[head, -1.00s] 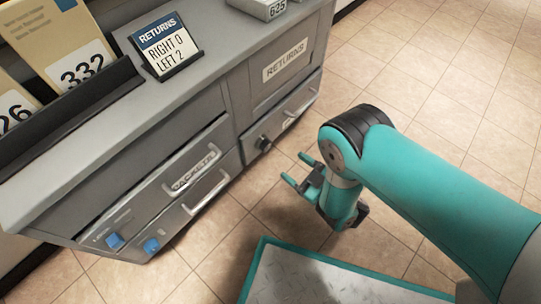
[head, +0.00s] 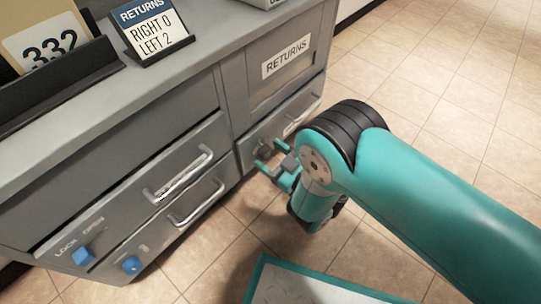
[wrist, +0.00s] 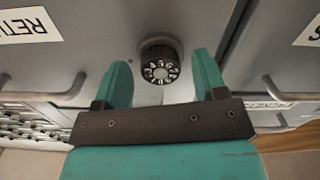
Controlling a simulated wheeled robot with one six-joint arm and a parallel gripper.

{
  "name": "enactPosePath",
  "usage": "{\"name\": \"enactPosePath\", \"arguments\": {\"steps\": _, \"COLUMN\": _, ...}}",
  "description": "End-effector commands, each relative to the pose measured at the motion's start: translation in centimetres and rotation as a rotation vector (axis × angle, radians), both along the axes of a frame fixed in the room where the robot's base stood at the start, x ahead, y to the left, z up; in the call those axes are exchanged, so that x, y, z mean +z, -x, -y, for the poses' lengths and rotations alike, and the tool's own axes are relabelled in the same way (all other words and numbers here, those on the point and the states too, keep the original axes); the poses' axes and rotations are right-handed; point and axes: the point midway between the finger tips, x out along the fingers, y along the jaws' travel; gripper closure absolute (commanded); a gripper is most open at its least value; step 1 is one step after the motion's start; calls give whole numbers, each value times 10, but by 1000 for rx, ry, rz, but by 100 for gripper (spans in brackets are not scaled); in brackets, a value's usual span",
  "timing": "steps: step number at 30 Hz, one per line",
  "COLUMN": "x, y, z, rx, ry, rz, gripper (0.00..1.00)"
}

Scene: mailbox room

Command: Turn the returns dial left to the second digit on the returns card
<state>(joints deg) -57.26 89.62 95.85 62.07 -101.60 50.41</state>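The returns card (head: 151,28) stands on the counter and reads "RIGHT 0, LEFT 2". The returns dial (wrist: 160,66) is a round black knob with white digits on the grey drawer front below the "RETURNS" label (head: 286,58). In the wrist view it lies ahead of and between my two teal fingers, which look apart from it. My gripper (wrist: 162,84) is open and empty, pointing at the drawer front. In the head view my gripper (head: 269,170) is close to the dial (head: 264,150) and partly covers it. Which digit is at the mark is too small to tell.
Left of the dial are drawers with metal handles (head: 184,174) and blue knobs (head: 83,256) by a "LOCK OPEN" marking. A black holder (head: 62,76) with a "332" card stands on the counter (head: 102,106). Tiled floor (head: 440,110) is clear to the right.

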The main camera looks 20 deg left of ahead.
Motion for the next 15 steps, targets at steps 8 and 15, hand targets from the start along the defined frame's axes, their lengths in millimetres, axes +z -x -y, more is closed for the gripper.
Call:
{"name": "enactPosePath", "arguments": {"steps": 8, "x": 0, "y": 0, "z": 0, "rx": 0, "ry": 1, "rz": 0, "gripper": 84}}
{"name": "enactPosePath", "arguments": {"steps": 15, "x": 0, "y": 0, "z": 1, "rx": -1, "ry": 9, "rz": 19, "gripper": 84}}
